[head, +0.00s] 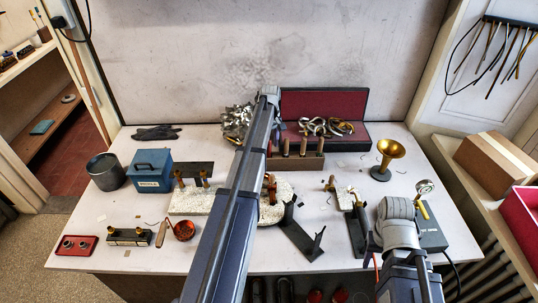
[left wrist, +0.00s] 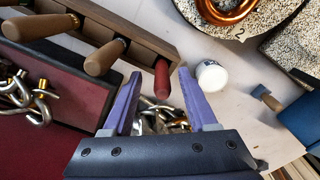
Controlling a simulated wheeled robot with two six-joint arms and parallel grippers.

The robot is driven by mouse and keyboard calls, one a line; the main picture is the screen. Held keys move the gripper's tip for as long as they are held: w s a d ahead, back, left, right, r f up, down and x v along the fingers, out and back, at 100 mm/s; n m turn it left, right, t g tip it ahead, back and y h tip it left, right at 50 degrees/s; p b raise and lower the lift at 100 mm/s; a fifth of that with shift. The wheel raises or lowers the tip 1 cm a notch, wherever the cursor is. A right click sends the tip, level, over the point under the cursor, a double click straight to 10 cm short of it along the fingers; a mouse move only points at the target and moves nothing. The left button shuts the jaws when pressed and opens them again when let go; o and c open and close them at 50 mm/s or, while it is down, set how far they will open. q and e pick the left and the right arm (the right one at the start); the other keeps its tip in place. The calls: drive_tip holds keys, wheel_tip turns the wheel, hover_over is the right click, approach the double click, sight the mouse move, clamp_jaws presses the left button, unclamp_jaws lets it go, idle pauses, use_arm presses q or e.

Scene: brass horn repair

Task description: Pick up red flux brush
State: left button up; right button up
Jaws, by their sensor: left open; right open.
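The red flux brush shows in the left wrist view as a red handle (left wrist: 162,80) standing at the end of a wooden rack. My left gripper (left wrist: 159,82) is open, with its two purple fingers spread on either side of the red handle in the picture. I cannot tell whether they touch it. In the head view my left arm reaches over the table and hides its own gripper and most of the brush; the rack (head: 309,163) shows beside the arm.
Several wooden handles (left wrist: 103,58) stand in the rack beside the red one. A white jar (left wrist: 210,76) is close to the right finger. A maroon-lined case (head: 352,103) with metal parts lies behind the rack. A brass bell (head: 390,152) stands to the right.

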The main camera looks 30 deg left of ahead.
sight(269, 157)
use_arm(q)
wheel_tip(269, 157, down, 4)
drive_tip(key=b, duration=0.2)
drive_tip(key=shift+a+r+b, duration=0.15)
drive_tip(key=shift+r+b, duration=0.05)
drive_tip(key=shift+b, duration=0.15)
drive_tip(key=shift+r, duration=0.1)
clamp_jaws()
